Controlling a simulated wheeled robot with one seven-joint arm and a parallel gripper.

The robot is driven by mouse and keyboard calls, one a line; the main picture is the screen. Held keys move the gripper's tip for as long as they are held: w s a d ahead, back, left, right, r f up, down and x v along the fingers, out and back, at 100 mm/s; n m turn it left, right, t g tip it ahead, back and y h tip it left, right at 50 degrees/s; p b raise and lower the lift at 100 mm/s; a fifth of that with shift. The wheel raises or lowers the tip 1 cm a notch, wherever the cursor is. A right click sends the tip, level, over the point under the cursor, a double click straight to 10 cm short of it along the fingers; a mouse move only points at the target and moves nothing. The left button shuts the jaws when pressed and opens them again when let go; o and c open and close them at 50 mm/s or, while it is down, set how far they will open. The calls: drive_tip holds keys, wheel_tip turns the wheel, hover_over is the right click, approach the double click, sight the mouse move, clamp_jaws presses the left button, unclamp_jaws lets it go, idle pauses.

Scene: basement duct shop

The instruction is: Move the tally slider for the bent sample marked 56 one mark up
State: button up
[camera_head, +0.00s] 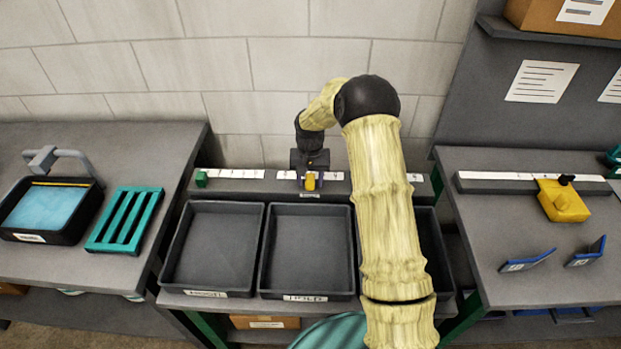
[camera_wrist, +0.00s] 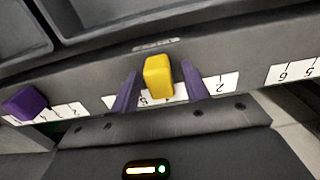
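A yellow tally slider (camera_head: 311,181) sits on the dark tally rail (camera_head: 258,187) behind the trays. It also shows in the wrist view (camera_wrist: 158,77). My gripper (camera_head: 310,170) is over it, with one finger on each side and narrow gaps visible in the wrist view (camera_wrist: 159,92); the fingers look open. A green slider (camera_head: 201,179) is at the rail's left end. A purple slider (camera_wrist: 25,104) shows in the wrist view; my arm likely hides it in the head view. Two blue bent samples (camera_head: 528,262) (camera_head: 588,252) lie on the right bench; their numbers are too small to read.
Dark trays (camera_head: 212,204) (camera_head: 309,209) stand in front of the rail; my arm partly covers a third (camera_head: 432,240). A yellow block with a black knob (camera_head: 562,201) is on the right bench. A teal rack (camera_head: 125,219) and blue-filled tub (camera_head: 17,236) are left.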

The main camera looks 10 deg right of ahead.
sight(310, 178)
drive_tip(key=shift+r, duration=0.1)
wheel_tip(310, 178, up, 17)
drive_tip(key=b, duration=0.1)
drive_tip(key=shift+b, duration=0.3)
idle(0.4)
drive_tip(key=shift+r, duration=0.1)
drive_tip(key=s+d+f+n+t+p, duration=0.1)
drive_tip(key=s+f+n+t, duration=0.1)
drive_tip(key=s, duration=2.6)
drive_tip(key=shift+s+d+f+n+t, duration=0.15)
drive_tip(key=shift+d+f+n+t, duration=0.05)
drive_tip(key=shift+f+n+t, duration=0.15)
idle(0.8)
